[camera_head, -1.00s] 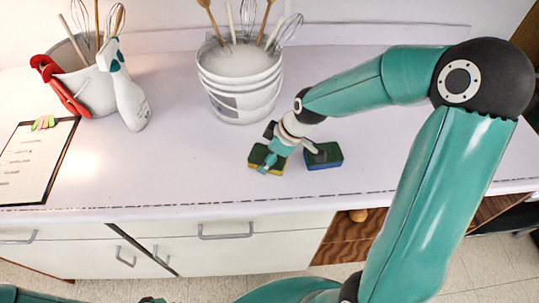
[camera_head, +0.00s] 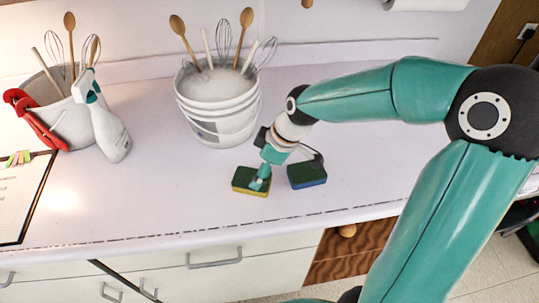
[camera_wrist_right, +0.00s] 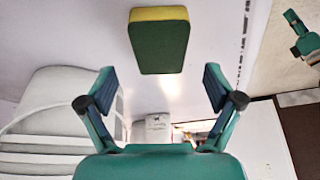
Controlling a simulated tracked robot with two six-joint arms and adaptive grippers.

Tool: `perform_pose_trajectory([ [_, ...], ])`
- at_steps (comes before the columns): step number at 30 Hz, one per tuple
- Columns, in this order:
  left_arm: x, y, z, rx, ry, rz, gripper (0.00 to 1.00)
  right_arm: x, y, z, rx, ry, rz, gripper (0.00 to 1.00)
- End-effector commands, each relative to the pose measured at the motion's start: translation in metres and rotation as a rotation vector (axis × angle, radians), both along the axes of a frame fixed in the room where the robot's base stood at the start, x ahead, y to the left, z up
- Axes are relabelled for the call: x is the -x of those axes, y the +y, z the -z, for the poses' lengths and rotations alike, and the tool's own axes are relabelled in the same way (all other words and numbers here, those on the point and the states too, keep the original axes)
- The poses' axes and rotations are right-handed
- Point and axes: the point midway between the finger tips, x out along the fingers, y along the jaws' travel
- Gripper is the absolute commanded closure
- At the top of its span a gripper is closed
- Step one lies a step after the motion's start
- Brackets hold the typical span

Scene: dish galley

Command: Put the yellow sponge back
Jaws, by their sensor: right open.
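The yellow sponge (camera_head: 251,182), dark green on top with a yellow lower layer, lies on the counter in front of the white bucket. My right gripper (camera_head: 263,172) is over it in the head view and partly covers it. In the right wrist view the sponge (camera_wrist_right: 159,45) is beyond the open fingers of the right gripper (camera_wrist_right: 159,76), centred between them, with nothing gripped. A small teal and black part at that view's upper right (camera_wrist_right: 302,36) seems to be my left gripper; its jaws are unclear. The head view does not show it.
A similar sponge with a blue lower layer (camera_head: 307,175) lies just right of the yellow one. The sudsy white bucket (camera_head: 218,110) holds spoons and whisks. A spray bottle (camera_head: 107,125), a utensil pail (camera_head: 62,110) and a clipboard (camera_head: 20,205) stand or lie left. The counter's front middle is clear.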

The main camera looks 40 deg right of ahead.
Motion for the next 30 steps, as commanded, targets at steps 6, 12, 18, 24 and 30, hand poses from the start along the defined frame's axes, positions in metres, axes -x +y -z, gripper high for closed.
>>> perform_pose_trajectory([
  [6,0.000,0.000,0.002,0.000,0.000,0.000,1.00,0.012,-0.010,-0.038,0.001,-0.003,0.001,0.09],
  [12,0.000,0.000,0.003,0.000,0.000,0.000,1.00,0.019,-0.014,-0.054,0.000,0.000,0.001,0.09],
  [18,0.000,0.000,0.003,0.000,0.000,0.000,1.00,0.020,-0.014,-0.056,0.000,0.002,0.001,0.09],
  [24,0.000,0.000,0.003,0.000,0.000,0.000,1.00,0.020,-0.014,-0.055,0.001,0.002,0.002,0.09],
  [30,0.000,0.000,0.003,0.000,0.000,0.000,1.00,0.020,-0.014,-0.055,0.001,0.002,0.002,0.09],
])
